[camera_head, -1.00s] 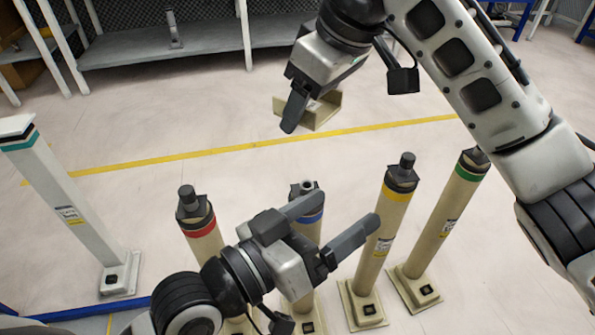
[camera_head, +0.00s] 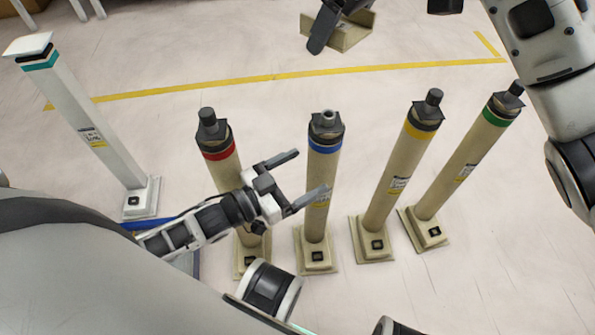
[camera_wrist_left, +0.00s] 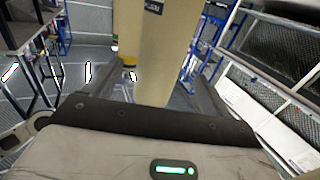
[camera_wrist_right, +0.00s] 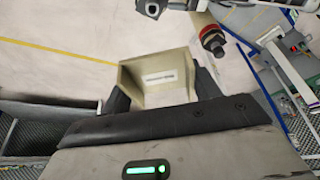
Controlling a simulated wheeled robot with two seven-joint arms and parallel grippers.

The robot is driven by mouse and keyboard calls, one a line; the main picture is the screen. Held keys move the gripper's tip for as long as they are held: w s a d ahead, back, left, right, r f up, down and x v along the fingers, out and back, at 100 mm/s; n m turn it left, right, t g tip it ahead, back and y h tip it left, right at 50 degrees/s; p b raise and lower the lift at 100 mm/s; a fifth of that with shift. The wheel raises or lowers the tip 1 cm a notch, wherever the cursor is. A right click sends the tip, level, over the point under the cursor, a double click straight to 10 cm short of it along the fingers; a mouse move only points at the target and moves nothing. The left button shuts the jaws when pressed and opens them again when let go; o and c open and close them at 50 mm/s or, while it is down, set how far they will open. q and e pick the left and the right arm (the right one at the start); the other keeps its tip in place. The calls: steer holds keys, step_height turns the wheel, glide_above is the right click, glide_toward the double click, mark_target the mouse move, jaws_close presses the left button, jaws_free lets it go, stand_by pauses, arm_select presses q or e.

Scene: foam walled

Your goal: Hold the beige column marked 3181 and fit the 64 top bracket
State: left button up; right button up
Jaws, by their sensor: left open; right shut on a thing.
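Several beige columns stand upright with red, blue (camera_head: 322,160), yellow and green bands; their label numbers are too small to read. My left gripper (camera_head: 311,172) is open at the blue-banded column, one finger overlapping it in the head view. In the left wrist view a beige column (camera_wrist_left: 155,60) stands between the open fingers, with no visible grip. My right gripper (camera_head: 330,22) is shut on a beige angled bracket (camera_head: 345,32), held up beyond the columns. The right wrist view shows this bracket (camera_wrist_right: 158,80) between the fingers, with a pale label; its number is unreadable.
The red-banded column (camera_head: 219,160) stands left of the blue one, the yellow (camera_head: 400,165) and green (camera_head: 470,155) ones right. A white teal-banded column (camera_head: 95,120) leans in view at far left. Floor beyond the yellow line (camera_head: 200,87) is mostly clear.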

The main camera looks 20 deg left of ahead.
mark_target(328, 159)
arm_select(q)
steer(key=x, duration=0.7)
jaws_close()
stand_by(0.3)
arm_select(e)
steer(key=m, duration=0.1)
steer(key=f+m+t, duration=0.1)
steer(key=m, duration=0.1)
steer(key=shift+s+a+f, duration=0.1)
steer(key=shift+f, duration=0.15)
steer(key=f+m, duration=0.1)
steer(key=m+t+h, duration=0.1)
steer(key=m, duration=0.1)
steer(key=shift+f+m+h, duration=0.3)
steer(key=shift+f, duration=0.1)
step_height(328, 159, down, 2)
steer(key=m+t+h, duration=0.1)
steer(key=m, duration=0.3)
steer(key=shift+f, duration=0.1)
